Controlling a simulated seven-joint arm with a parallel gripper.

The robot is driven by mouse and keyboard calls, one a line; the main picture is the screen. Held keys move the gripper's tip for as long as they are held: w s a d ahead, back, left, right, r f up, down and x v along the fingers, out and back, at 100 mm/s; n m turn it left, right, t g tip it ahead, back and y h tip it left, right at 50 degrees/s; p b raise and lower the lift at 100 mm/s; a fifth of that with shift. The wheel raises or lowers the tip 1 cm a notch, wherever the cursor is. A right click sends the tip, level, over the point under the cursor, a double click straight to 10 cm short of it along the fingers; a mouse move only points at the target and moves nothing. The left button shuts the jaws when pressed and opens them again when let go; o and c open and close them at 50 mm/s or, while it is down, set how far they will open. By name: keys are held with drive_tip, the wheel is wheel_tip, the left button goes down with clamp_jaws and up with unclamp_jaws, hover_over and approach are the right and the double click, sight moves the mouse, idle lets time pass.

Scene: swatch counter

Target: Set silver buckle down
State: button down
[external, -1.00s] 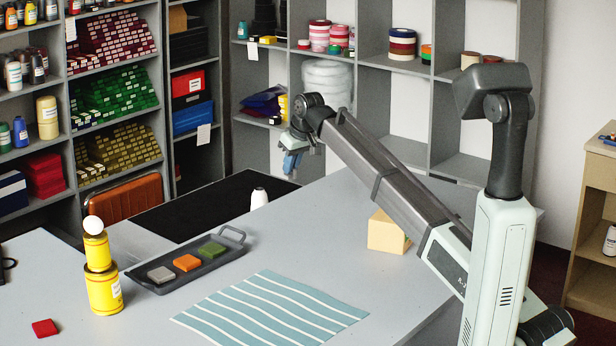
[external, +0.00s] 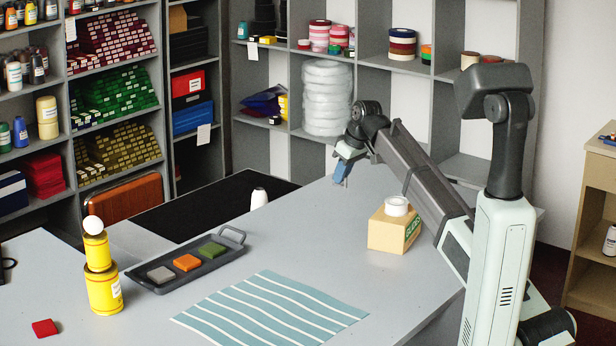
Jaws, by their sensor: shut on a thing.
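My gripper (external: 341,180) hangs in the air over the far part of the counter, left of the cardboard box, its blue fingers pointing down. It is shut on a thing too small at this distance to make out. I cannot pick out a silver buckle anywhere on the counter (external: 215,275). The dark tray (external: 158,289) holds a grey block (external: 160,274), an orange block (external: 187,262) and a green block (external: 211,250). A teal striped cloth (external: 270,306) lies flat at the front middle.
Two stacked yellow tins (external: 103,292) with a white ball on top stand at the left. A white bottle (external: 258,198) stands by the black mat (external: 205,208). A red block (external: 45,328) lies front left.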

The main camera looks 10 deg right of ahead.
drive_tip(key=shift+f, duration=4.75)
drive_tip(key=shift+f, duration=0.1)
drive_tip(key=c, duration=1.2)
unclamp_jaws()
drive_tip(key=v, duration=1.2)
drive_tip(key=shift+w, duration=0.1)
